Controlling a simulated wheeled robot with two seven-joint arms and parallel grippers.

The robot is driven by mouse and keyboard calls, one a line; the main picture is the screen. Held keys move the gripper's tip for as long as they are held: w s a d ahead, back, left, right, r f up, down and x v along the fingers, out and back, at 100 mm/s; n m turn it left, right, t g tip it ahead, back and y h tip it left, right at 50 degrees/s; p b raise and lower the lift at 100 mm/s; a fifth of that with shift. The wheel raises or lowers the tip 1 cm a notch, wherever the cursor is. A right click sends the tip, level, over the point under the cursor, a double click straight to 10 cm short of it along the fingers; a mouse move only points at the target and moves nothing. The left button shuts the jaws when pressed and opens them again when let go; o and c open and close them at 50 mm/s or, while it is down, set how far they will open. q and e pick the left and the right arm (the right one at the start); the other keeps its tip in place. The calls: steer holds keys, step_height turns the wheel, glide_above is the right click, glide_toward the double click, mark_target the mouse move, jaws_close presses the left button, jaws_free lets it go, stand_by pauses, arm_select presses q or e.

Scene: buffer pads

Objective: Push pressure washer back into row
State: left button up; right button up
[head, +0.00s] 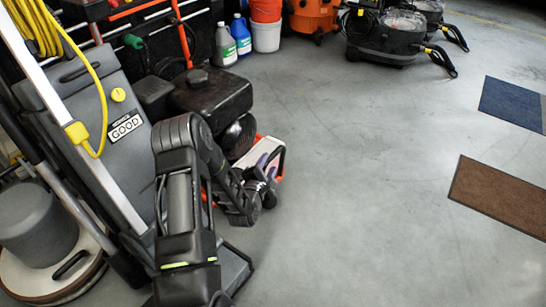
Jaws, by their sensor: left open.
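The pressure washer (212,92) appears to be the machine with a black engine block, left of centre, with an orange-red frame at its foot. My left arm rises from the bottom and bends over in front of it. My left gripper (266,182) is open, low at the front right of the machine, close to a white and orange part (264,153). I cannot tell whether it touches that part. My arm hides much of the machine's lower front. My right gripper is not in view.
A grey floor machine (95,120) with a yellow cord stands close on the left. Bottles (227,45) and stacked buckets (266,35) stand behind. Black vacuums (385,45) are at the back right. A blue mat (510,103) and brown mat (500,193) lie right. The middle floor is clear.

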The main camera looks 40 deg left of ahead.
mark_target(271, 160)
arm_select(q)
steer(key=b+x, duration=0.2)
steer(key=x, duration=0.3)
steer(key=shift+w+f, duration=0.1)
steer(key=shift+f, duration=0.05)
steer(key=shift+w+a, duration=0.2)
steer(key=shift+w, duration=0.3)
jaws_close()
stand_by(0.9)
